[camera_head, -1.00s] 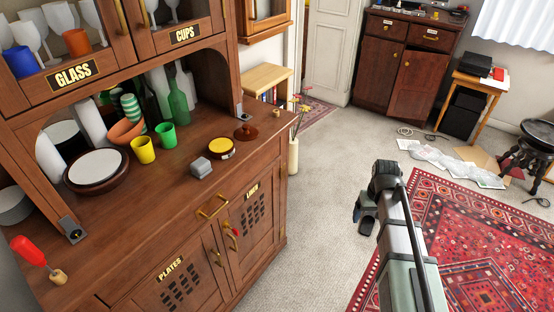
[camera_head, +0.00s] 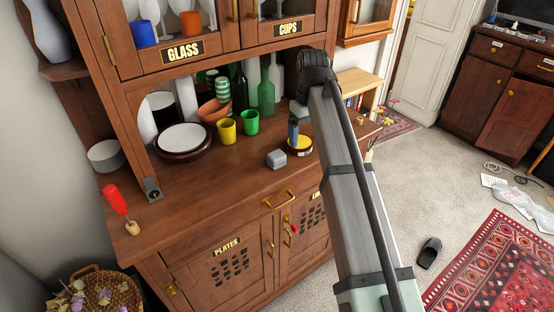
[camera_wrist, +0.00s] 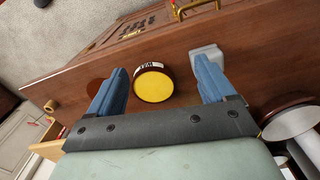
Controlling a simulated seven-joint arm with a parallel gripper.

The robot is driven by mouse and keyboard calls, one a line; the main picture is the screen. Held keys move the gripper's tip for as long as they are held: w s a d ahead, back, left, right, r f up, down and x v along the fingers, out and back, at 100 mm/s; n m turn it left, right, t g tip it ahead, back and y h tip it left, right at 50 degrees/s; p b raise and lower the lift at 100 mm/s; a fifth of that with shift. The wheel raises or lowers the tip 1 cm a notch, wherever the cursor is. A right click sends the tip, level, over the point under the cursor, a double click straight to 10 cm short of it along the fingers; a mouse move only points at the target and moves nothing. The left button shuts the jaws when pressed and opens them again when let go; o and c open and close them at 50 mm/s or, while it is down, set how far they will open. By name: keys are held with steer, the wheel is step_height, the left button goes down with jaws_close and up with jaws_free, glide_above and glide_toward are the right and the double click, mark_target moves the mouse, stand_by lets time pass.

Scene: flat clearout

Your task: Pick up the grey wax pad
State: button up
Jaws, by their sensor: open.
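The grey wax pad (camera_head: 276,158) is a small grey block on the wooden cabinet's counter (camera_head: 215,185). In the wrist view the pad (camera_wrist: 206,50) shows just past my right-hand finger, which covers part of it. My gripper (camera_wrist: 161,76) is open and empty, with two blue fingers spread apart.
Yellow (camera_head: 227,131) and green (camera_head: 251,122) cups, bottles, an orange bowl (camera_head: 213,110) and a plate stack (camera_head: 183,137) stand behind and left of the pad. A red-handled tool (camera_head: 117,200) is at the counter's left end. The counter in front is mostly clear.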

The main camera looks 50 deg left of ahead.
step_height(320, 180, up, 6)
steer(key=n, duration=0.2)
glide_above(277, 154)
steer(key=f, duration=0.8)
steer(key=shift+s+d+f, duration=0.2)
steer(key=shift+f, duration=0.05)
steer(key=shift+w+a+f, duration=0.1)
steer(key=shift+a+f, duration=0.05)
steer(key=shift+f, duration=1.25)
steer(key=shift+w+a+f, duration=0.1)
steer(key=shift+f, duration=1.3)
steer(key=shift+c, duration=0.4)
steer(key=c, duration=1)
step_height(277, 154, up, 10)
steer(key=shift+r, duration=0.1)
